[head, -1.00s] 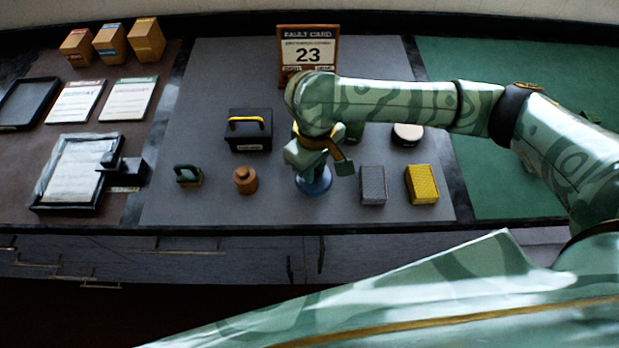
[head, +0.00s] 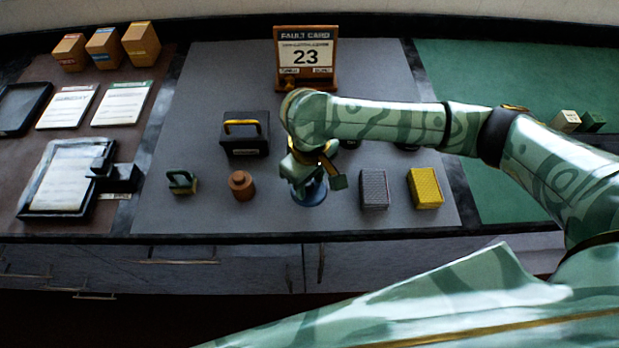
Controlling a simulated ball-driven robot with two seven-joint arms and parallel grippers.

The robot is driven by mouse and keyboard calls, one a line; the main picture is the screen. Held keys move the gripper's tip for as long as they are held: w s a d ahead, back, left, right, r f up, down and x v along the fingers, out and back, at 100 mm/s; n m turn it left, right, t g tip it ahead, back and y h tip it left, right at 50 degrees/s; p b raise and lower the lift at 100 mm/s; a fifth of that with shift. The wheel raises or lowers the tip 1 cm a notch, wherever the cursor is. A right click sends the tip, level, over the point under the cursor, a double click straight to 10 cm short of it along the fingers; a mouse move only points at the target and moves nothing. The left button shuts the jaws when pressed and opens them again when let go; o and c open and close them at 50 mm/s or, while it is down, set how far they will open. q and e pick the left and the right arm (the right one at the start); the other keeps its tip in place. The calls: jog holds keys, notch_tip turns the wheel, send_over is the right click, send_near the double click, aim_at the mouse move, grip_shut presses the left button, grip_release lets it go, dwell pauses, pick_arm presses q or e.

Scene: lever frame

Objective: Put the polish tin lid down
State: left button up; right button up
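A round blue object (head: 311,194), which may be the polish tin or its lid, is at the front middle of the grey mat. My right gripper (head: 314,183) points down directly over it and covers most of it. Its fingers are partly hidden by the wrist, so I cannot tell whether they are shut on the lid, or whether the lid is apart from the tin. My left gripper is not in view.
On the grey mat (head: 215,75), a brown lidded jar (head: 241,185) and green-handled block (head: 182,182) stand left of the gripper. Grey (head: 374,189) and yellow (head: 425,187) blocks stand right. A black box (head: 245,133) and fault card (head: 306,57) stand behind.

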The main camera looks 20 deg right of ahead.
aim_at(310, 185)
notch_tip(310, 185, up, 12)
jog(key=p, duration=0.6)
jog(key=shift+r, duration=0.1)
